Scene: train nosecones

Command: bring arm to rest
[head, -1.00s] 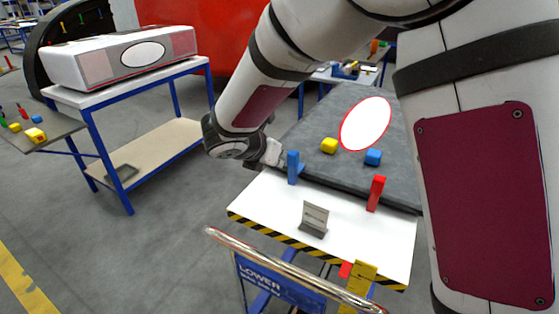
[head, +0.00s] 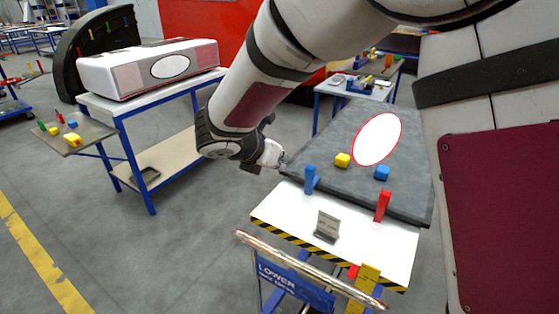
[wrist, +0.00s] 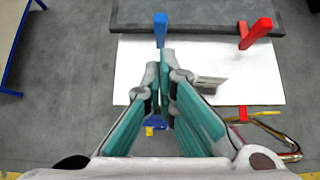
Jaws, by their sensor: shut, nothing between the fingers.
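My gripper (head: 272,155) hangs beside the left edge of the dark grey slab on the cart in the head view, with my arm bent above it. In the wrist view my gripper (wrist: 165,75) has its teal-lined fingers together, with nothing between them. A blue upright peg (head: 310,180) and a red upright peg (head: 383,206) stand at the slab's near edge. The blue peg (wrist: 160,29) shows just beyond my fingertips in the wrist view, and the red peg (wrist: 257,33) is to its right. I cannot tell whether the fingers touch anything.
The slab (head: 330,150) bears a yellow block (head: 343,160), a blue block (head: 382,173) and a white oval. A small grey sign (head: 327,226) stands on the white cart top (head: 375,245). A blue-framed table (head: 150,113) stands left. Grey floor (head: 120,255) is open at front left.

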